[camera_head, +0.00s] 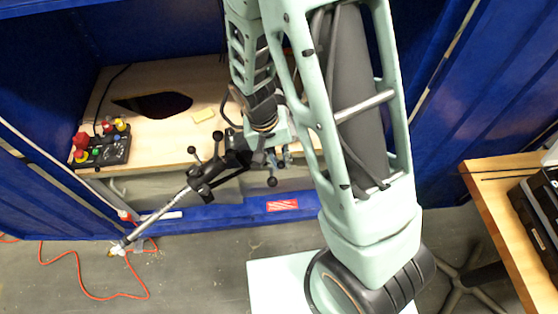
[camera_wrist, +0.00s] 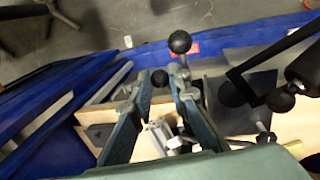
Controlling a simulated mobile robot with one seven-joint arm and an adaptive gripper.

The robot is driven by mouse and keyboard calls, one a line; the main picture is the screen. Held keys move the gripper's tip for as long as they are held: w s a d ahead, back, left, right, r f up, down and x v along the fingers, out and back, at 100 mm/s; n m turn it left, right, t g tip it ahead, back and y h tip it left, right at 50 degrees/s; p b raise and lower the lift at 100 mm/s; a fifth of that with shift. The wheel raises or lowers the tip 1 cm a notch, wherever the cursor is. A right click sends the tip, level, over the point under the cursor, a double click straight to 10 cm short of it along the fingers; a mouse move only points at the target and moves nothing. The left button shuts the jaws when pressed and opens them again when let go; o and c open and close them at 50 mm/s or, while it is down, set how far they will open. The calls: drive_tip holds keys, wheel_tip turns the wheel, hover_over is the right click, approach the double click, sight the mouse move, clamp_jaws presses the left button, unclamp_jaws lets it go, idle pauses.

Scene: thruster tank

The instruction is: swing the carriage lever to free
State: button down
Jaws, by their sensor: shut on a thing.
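My gripper (camera_wrist: 160,75) has its two fingers around a small black ball knob (camera_wrist: 161,78) in the wrist view and is shut on it. I take this knob as the end of the carriage lever; its shaft is mostly hidden. A larger black ball knob (camera_wrist: 180,42) on a metal stem stands just beyond the right fingertip. In the head view my gripper (camera_head: 275,158) is small and partly hidden at the right of the black carriage (camera_head: 205,184). The carriage sits on a slanted silver rod (camera_head: 155,216). One knob (camera_head: 271,182) hangs below my gripper.
The wooden bench (camera_head: 150,80) has a dark opening (camera_head: 155,104) and a control box (camera_head: 103,146) with a red button. Blue walls (camera_head: 45,170) stand close on both sides. An orange cable (camera_head: 80,270) lies on the floor. A wooden table (camera_head: 500,205) stands at right.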

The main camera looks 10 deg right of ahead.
drive_tip(key=c, duration=1.8)
unclamp_jaws()
drive_tip(key=r, duration=0.4)
drive_tip(key=a+r, duration=0.1)
drive_tip(key=r, duration=0.3)
drive_tip(key=a+r, duration=0.1)
drive_tip(key=r, duration=0.2)
drive_tip(key=shift+a+r, duration=0.1)
drive_tip(key=shift+r, duration=0.3)
drive_tip(key=shift+w, duration=0.1)
